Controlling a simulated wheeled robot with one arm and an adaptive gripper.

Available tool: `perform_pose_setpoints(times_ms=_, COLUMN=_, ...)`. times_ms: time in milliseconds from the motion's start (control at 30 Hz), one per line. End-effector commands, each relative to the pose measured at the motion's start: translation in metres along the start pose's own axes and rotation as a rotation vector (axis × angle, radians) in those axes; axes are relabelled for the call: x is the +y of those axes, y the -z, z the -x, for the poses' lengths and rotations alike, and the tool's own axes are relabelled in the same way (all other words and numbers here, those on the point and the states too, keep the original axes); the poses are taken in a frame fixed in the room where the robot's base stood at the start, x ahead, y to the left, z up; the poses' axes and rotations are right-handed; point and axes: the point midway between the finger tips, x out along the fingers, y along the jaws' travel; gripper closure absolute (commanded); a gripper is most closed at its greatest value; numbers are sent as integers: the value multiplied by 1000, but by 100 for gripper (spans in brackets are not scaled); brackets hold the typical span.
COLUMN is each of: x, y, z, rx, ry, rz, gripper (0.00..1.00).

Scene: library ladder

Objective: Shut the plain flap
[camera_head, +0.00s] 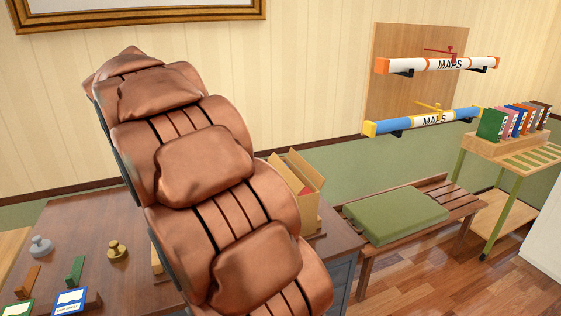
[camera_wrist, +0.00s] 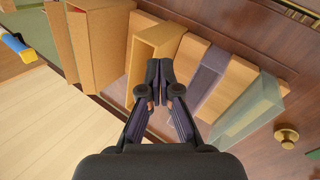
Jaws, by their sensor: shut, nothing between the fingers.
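A cardboard box (camera_head: 292,192) stands on the right end of the dark desk in the head view, partly behind my copper arm. A tan flap (camera_head: 307,170) stands up and open on its right side. In the wrist view cardboard panels (camera_wrist: 92,45) show at the upper left. I cannot tell which flap is the plain one. My gripper (camera_wrist: 160,72) is shut and empty, its tips in front of an open tan wooden holder (camera_wrist: 155,42). I cannot tell whether the tips touch it. The gripper does not show in the head view.
A grey-purple holder (camera_wrist: 212,68) and a translucent green one (camera_wrist: 252,108) stand right of my gripper. The desk (camera_head: 72,222) carries a brass knob-like weight (camera_head: 117,250). A bench with a green cushion (camera_head: 395,215) is at the right. Map tubes (camera_head: 435,64) hang on the wall.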

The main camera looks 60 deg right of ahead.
Motion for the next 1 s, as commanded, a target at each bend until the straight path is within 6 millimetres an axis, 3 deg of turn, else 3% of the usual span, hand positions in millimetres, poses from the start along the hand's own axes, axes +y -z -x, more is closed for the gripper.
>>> perform_pose_setpoints(times_ms=100, x=38, y=28, z=4, rx=-18, ry=-63, rz=-59, gripper=100)
perform_pose_setpoints(times_ms=300, x=96, y=63, z=5, rx=-49, ry=-160, rz=-159, gripper=100)
perform_pose_setpoints(times_ms=500, x=135, y=82, z=4, rx=-70, ry=-224, rz=-233, gripper=100)
perform_pose_setpoints(times_ms=767, x=151, y=87, z=-1, rx=-85, ry=-248, rz=-265, gripper=100)
perform_pose_setpoints(times_ms=1000, x=156, y=83, z=-20, rx=-88, ry=-246, rz=-266, gripper=100)
